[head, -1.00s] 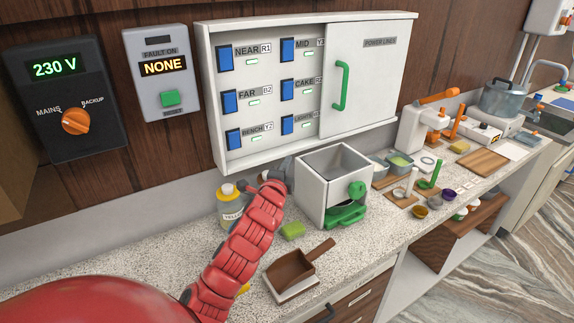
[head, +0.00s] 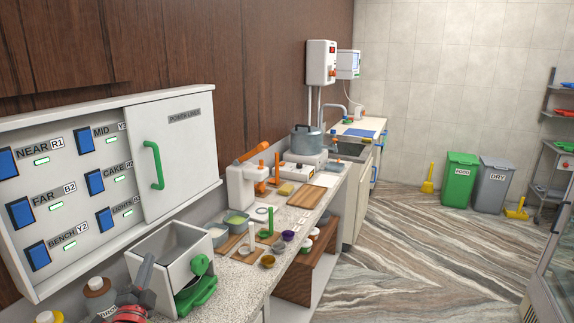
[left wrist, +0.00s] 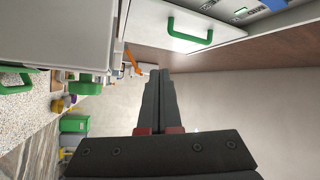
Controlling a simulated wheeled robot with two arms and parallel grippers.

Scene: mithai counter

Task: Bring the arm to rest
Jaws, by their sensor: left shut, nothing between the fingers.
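My left gripper (head: 146,268) shows at the lower left of the head view, dark grey, with a bit of red arm below it. It overlaps the left side of the white box-shaped machine (head: 160,262) with a green knob; I cannot tell whether they touch. In the left wrist view the two dark fingers (left wrist: 159,76) lie together, with nothing between them. My right gripper is in neither view.
The wall switch panel (head: 168,170) with a green handle is above the counter. Bottles (head: 98,296) stand beside the gripper. Bowls, a pot (head: 307,139) and boards crowd the counter farther along. The floor (head: 400,230) to the right is clear up to the bins (head: 460,180).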

